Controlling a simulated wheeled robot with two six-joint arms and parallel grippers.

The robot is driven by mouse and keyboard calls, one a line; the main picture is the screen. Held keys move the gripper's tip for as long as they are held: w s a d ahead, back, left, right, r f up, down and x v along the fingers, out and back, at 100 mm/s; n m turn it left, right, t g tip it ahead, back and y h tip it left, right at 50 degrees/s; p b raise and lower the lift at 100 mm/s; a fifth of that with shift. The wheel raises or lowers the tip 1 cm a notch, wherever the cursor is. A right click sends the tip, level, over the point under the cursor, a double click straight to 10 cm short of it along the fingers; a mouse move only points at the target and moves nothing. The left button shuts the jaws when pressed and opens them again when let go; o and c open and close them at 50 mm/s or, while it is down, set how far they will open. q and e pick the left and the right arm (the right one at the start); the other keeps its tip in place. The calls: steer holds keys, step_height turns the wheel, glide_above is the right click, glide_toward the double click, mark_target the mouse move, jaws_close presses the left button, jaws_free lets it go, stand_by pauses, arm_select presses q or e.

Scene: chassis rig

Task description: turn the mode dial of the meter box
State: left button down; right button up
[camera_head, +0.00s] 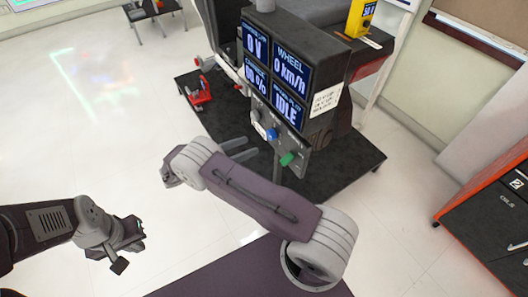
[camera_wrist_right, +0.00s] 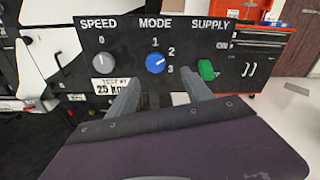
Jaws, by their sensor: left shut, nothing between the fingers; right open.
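The meter box (camera_head: 318,65) stands on a dark platform, its panel facing my right arm. In the right wrist view its blue mode dial (camera_wrist_right: 155,63) sits under the word MODE, with marks 1, 2 and 3 around it; its exact setting is hard to read. The dial also shows in the head view (camera_head: 271,133). My right gripper (camera_wrist_right: 161,86) is open and empty, its fingers pointing at the panel, below and either side of the dial and apart from it. My left gripper (camera_head: 128,252) is shut and empty, low at the left, far from the box.
The grey speed dial (camera_wrist_right: 103,63) is left of the mode dial, and the green supply switch (camera_wrist_right: 207,70) is right of it, near my right finger. A red and black cabinet (camera_head: 490,215) stands at the right. The floor at left is clear.

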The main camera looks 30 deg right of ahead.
mark_target(269, 135)
steer(key=shift+n+t+h, duration=0.3)
steer(key=shift+n+h, duration=0.1)
steer(key=shift+h, duration=0.1)
steer(key=d, duration=0.5)
steer(key=w+d+p, duration=0.1)
steer(key=d, duration=0.2)
steer(key=shift+w+f, duration=0.1)
steer(key=shift+f, duration=0.15)
arm_select(q)
steer(key=shift+s, duration=0.1)
arm_select(e)
steer(key=shift+c, duration=0.3)
jaws_close()
arm_select(q)
steer(key=shift+f, duration=0.1)
